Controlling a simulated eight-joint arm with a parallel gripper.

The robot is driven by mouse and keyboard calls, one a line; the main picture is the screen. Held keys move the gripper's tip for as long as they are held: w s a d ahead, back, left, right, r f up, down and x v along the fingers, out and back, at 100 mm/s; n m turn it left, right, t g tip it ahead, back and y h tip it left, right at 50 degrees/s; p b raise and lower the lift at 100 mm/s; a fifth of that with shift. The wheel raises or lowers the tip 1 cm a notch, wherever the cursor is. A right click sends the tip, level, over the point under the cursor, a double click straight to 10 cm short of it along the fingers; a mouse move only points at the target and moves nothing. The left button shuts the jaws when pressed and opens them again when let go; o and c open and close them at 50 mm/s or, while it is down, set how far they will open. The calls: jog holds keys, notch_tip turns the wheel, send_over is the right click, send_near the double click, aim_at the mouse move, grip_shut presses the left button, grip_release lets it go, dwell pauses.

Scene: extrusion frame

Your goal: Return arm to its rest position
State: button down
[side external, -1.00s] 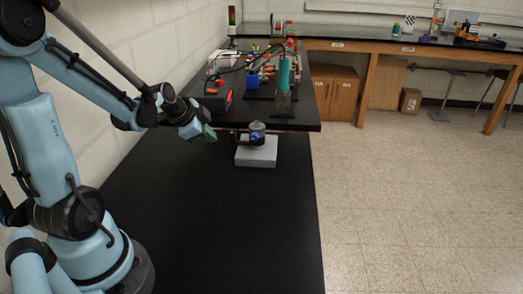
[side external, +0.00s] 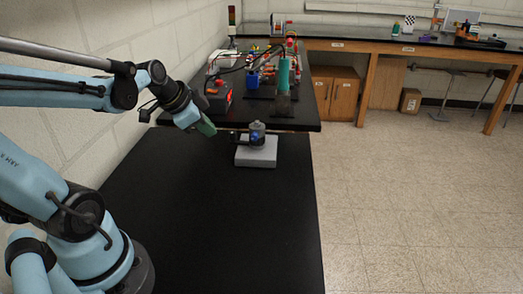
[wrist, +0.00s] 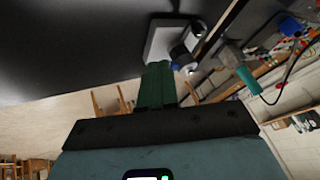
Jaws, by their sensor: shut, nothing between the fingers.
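My gripper (side external: 206,127) has green fingers and is held in the air above the black bench, left of the white block. In the wrist view the green fingers (wrist: 156,86) lie together, with nothing between them. The white block (side external: 257,152) stands on the black bench (side external: 212,230) and carries a small grey and dark cylindrical device (side external: 257,131). The block (wrist: 163,38) and device (wrist: 183,56) also show past the fingertips in the wrist view. My gripper looks apart from both.
A raised black shelf behind holds a dark box with red parts (side external: 219,97), a blue container (side external: 253,78) and a green cylinder (side external: 283,75). A white wall (side external: 120,130) runs along the left. The front of the bench is clear.

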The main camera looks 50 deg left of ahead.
jog(key=s+d+n+h, duration=0.1)
jog(key=d+n, duration=0.3)
jog(key=d, duration=1)
jog(key=shift+s+n, duration=0.3)
jog(key=shift+s, duration=0.4)
jog(key=shift+f, duration=0.1)
